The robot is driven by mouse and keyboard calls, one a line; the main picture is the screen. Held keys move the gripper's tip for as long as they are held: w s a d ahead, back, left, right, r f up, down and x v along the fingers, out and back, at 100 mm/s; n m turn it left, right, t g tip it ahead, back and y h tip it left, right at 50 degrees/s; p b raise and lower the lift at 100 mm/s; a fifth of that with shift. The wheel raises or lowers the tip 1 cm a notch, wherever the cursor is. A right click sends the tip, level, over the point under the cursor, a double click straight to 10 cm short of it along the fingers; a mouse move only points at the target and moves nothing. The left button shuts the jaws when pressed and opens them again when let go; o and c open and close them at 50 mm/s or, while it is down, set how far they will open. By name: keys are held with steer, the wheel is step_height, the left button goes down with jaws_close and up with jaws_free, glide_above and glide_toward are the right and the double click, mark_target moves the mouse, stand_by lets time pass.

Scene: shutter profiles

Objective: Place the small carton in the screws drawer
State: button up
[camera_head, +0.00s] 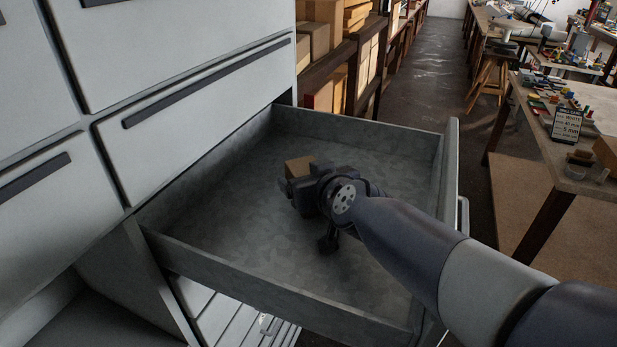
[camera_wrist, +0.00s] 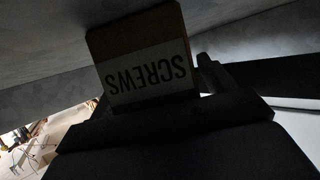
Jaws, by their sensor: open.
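The small carton (camera_head: 298,166) is brown and lies inside the open drawer, just beyond my gripper. In the wrist view the carton (camera_wrist: 145,60) fills the upper middle, and its white label reads SCREWS upside down. The open grey metal drawer (camera_head: 230,205) is pulled out from the cabinet and looks otherwise empty. My gripper (camera_head: 300,182) is open, low inside the drawer and right at the carton. One dark finger (camera_wrist: 206,74) shows beside the carton's right edge. Whether the fingers touch the carton, and whether it rests fully on the drawer floor, cannot be told.
Closed light-grey drawers with dark handles (camera_head: 205,82) rise at the left. The drawer's front panel (camera_head: 450,170) stands under my arm. Shelves with cardboard boxes (camera_head: 320,40) are behind, and a workbench (camera_head: 570,150) is at the right. The drawer floor around the carton is clear.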

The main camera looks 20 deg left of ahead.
steer(key=p+v, duration=0.3)
steer(key=v, duration=0.8)
steer(key=shift+s+r+p, duration=0.1)
steer(key=shift+r+p, duration=0.15)
steer(key=shift+p, duration=0.15)
steer(key=shift+s+d, duration=0.25)
steer(key=shift+s, duration=0.1)
steer(key=shift+o, duration=0.3)
